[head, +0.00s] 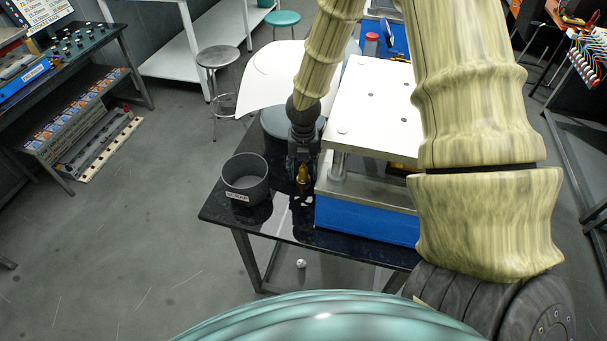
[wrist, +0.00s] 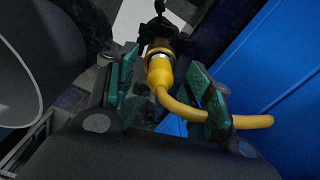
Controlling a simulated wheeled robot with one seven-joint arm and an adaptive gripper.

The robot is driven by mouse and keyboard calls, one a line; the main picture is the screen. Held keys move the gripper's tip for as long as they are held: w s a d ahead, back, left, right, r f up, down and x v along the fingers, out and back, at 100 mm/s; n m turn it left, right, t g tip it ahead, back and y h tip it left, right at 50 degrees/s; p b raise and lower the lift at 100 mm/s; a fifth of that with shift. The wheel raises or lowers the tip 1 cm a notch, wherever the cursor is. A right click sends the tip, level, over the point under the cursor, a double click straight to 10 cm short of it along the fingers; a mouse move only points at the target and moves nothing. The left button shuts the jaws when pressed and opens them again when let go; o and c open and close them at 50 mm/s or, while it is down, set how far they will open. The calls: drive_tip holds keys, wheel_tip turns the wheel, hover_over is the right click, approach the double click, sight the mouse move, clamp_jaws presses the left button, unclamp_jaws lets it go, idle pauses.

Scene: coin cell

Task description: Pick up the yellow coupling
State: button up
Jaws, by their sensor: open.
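The yellow coupling (wrist: 160,70) has a metal ring at its top and a bent yellow cable (wrist: 195,112) that runs off to the right past one finger. In the wrist view it lies between the two green-padded fingers of my gripper (wrist: 165,82), which are apart. Its upper end meets a dark fitting. Whether a finger touches the coupling or cable is not clear.
A dark grey bin (head: 246,180) stands left of my gripper on the glossy black table (head: 213,212). A machine with a white top plate (head: 372,112) and blue base (head: 366,221) stands close on the right. A grey stool (head: 218,56) is behind.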

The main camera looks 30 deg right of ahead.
drive_tip(key=shift+f, duration=0.9)
clamp_jaws()
drive_tip(key=shift+r, duration=0.1)
